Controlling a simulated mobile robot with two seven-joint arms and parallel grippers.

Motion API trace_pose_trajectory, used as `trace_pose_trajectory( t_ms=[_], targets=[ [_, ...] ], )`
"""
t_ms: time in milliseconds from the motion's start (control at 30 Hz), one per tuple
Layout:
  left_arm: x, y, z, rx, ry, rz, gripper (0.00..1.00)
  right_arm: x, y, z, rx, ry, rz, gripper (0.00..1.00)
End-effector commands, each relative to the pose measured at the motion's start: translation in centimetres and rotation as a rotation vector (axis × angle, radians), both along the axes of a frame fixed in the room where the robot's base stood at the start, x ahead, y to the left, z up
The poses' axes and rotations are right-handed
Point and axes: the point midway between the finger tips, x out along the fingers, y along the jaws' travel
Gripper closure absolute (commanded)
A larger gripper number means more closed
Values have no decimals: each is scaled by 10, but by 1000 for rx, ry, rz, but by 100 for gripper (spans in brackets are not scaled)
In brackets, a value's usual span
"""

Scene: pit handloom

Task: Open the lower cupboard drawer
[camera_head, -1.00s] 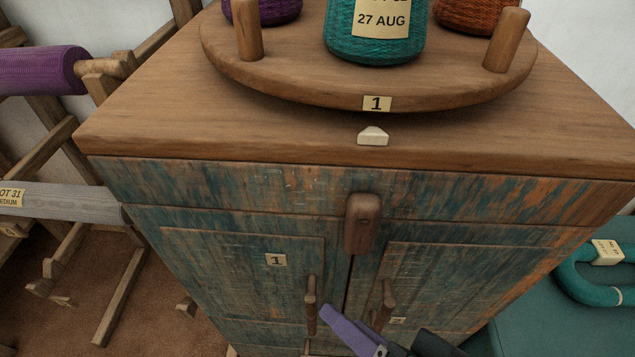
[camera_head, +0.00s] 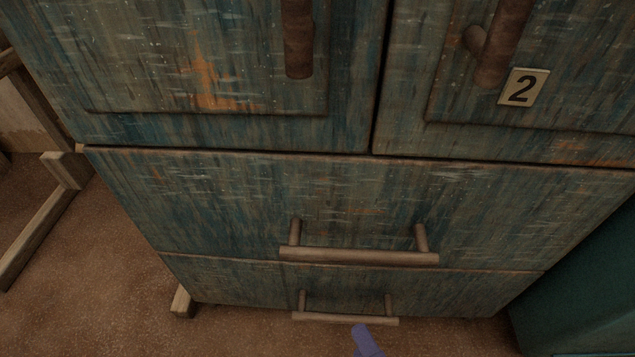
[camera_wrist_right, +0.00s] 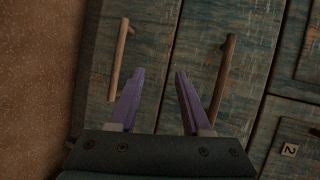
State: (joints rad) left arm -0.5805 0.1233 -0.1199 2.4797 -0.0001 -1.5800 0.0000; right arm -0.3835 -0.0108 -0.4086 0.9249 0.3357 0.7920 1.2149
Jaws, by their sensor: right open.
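The lower drawer (camera_head: 235,283) is the bottom panel of the worn blue-green cupboard, and it looks shut. Its brown bar handle (camera_head: 345,318) runs across the front; it also shows in the right wrist view (camera_wrist_right: 121,55). My right gripper shows as one purple finger (camera_head: 366,341) just below this handle in the head view. In the wrist view, my right gripper (camera_wrist_right: 160,72) is open and empty, its left finger close to the lower handle; I cannot tell whether they touch. My left gripper is not in view.
Above is the upper drawer (camera_head: 200,200), shut, with a larger bar handle (camera_head: 360,256). Two doors with upright handles are above it, the right one labelled 2 (camera_head: 523,89). A wooden frame (camera_head: 45,210) stands at left, a teal block (camera_head: 580,290) at right. Brown floor (camera_head: 90,290) is clear at lower left.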

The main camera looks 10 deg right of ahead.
Motion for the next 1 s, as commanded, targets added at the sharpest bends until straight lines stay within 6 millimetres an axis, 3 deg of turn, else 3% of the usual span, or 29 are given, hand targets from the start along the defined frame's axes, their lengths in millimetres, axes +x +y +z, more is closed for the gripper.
trace_pose_trajectory(
  t_ms=[33, 200, 467, 800, 1000],
  targets=[
    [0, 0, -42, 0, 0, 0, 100, -3, -2, -42, 20, -12, -15, 52],
    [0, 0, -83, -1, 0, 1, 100, -11, -7, -78, 75, -49, -56, 52],
    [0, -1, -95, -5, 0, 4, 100, -7, -10, -87, 99, -70, -75, 52],
    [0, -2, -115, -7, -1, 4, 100, 54, -2, -99, 100, -72, -75, 52],
    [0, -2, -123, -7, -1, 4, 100, 77, 0, -102, 98, -70, -74, 52]
  ],
)
